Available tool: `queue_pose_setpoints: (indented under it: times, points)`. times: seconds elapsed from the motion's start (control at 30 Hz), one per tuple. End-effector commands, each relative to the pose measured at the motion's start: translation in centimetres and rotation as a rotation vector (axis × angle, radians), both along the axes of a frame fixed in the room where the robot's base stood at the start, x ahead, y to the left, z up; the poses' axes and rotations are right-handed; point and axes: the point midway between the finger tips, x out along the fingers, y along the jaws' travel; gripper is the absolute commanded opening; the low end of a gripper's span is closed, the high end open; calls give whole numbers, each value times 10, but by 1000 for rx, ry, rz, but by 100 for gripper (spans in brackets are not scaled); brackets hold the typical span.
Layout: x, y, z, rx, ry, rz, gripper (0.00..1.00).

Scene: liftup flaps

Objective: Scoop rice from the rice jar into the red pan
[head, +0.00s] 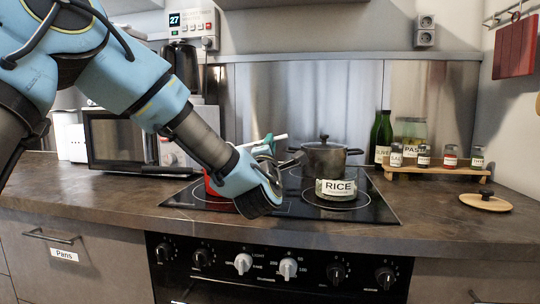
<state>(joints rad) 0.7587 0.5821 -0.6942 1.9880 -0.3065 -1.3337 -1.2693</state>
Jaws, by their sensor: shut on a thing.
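The rice jar (336,190), a low glass jar labelled RICE, stands without a lid on the front right of the black cooktop. The red pan (209,186) is on the left of the cooktop, mostly hidden behind my arm. My gripper (270,160) is over the middle of the cooktop, between the red pan and the rice jar. It is shut on a utensil with a pale, stick-like handle (278,137). The fingers and the utensil's far end are largely hidden by my wrist. I cannot see the contents of the jar or the pan.
A dark lidded pot (325,158) stands behind the rice jar. A wooden rack (432,174) at right holds bottles and labelled jars. A round wooden lid (486,202) lies on the right counter. A microwave (115,138) and kettle (182,65) are at left.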

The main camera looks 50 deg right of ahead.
Motion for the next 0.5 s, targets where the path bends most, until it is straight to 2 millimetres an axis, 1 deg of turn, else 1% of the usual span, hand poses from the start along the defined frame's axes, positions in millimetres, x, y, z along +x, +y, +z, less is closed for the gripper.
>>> queue_pose_setpoints:
  times: [0.03,0.3,0.33,0.5]
  points:
    - [0,-1,-5,-13,-9,3,0]
    - [-1,0,-9,-85,-54,26,0]
    - [-1,0,3,-83,-53,25,0]
    - [-1,0,16,-81,-52,24,0]
